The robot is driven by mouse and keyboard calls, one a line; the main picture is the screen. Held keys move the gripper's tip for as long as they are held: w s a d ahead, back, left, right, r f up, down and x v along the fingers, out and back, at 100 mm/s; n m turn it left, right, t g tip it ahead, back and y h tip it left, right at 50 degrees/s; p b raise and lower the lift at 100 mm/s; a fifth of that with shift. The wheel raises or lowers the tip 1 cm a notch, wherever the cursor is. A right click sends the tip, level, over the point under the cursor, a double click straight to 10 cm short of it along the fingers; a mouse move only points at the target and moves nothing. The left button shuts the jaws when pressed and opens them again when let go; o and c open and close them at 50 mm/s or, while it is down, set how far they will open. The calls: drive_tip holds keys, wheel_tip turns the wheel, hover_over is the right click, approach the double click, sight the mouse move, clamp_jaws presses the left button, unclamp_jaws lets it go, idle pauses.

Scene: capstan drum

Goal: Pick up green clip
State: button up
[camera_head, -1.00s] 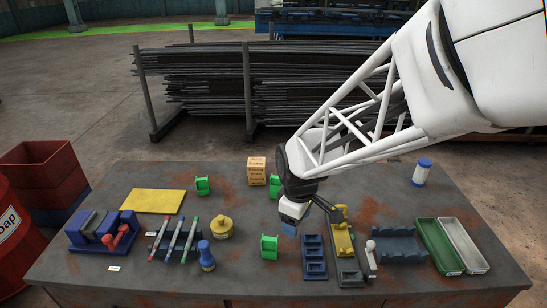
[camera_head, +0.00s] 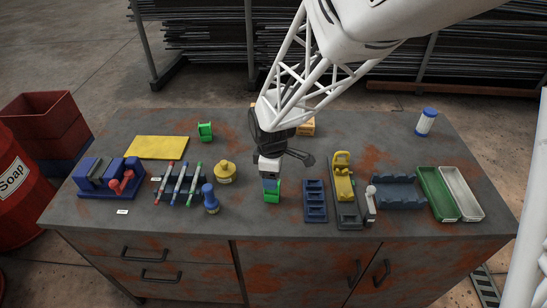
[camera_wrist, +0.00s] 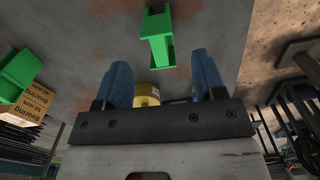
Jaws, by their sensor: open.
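A green clip (camera_head: 271,196) stands near the middle of the table's front part. My gripper (camera_head: 269,182) is right above it in the head view, pointing down. In the wrist view the blue fingers (camera_wrist: 161,68) are spread, with nothing between them. A green clip (camera_wrist: 157,35) shows just beyond the fingertips, about midway between them; I cannot tell the exact gap. A second green clip (camera_head: 205,131) stands farther back on the left. Another green clip (camera_wrist: 18,72) shows at the left of the wrist view, by the cardboard box; my arm hides it in the head view.
The blue tray (camera_head: 315,201) and yellow-and-grey tool (camera_head: 345,185) lie close on the right. A yellow pot (camera_head: 225,171) and blue bottle (camera_head: 210,199) stand on the left. The cardboard box (camera_head: 306,127) is behind my arm. The table's front edge is near.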

drive_tip(key=shift+f, duration=1.15)
drive_tip(key=shift+f, duration=2.6)
drive_tip(key=c, duration=1)
drive_tip(key=shift+r, duration=0.15)
